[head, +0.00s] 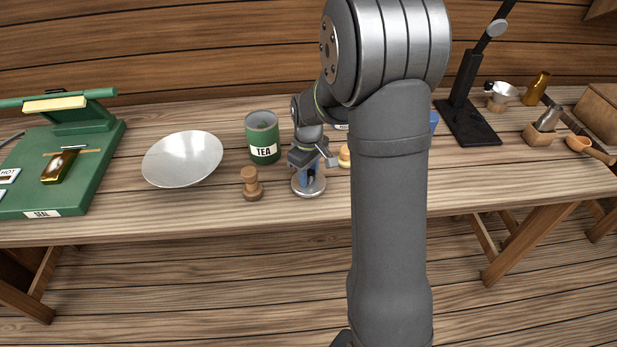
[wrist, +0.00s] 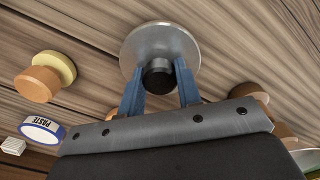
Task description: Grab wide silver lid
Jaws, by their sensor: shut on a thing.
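The wide silver lid (wrist: 185,40) is a round metal disc with a black knob (wrist: 157,76) on top. In the head view the lid (head: 309,187) lies at the front part of the table, between a wooden stamp-like piece and my arm. My gripper (wrist: 160,84) has blue fingers on both sides of the black knob and is shut on it. In the head view my gripper (head: 310,178) points down over the lid, and my wrist hides part of it. The lid looks level and at or very near the table surface; I cannot tell if it touches.
A green TEA tin (head: 263,150) stands behind and left of the lid, with a wooden stamp-like piece (head: 251,185) close by. A white bowl (head: 183,160) and a green sealer (head: 70,140) are further left. A PASTE container (wrist: 42,130) and a wooden piece (wrist: 38,83) show in the wrist view.

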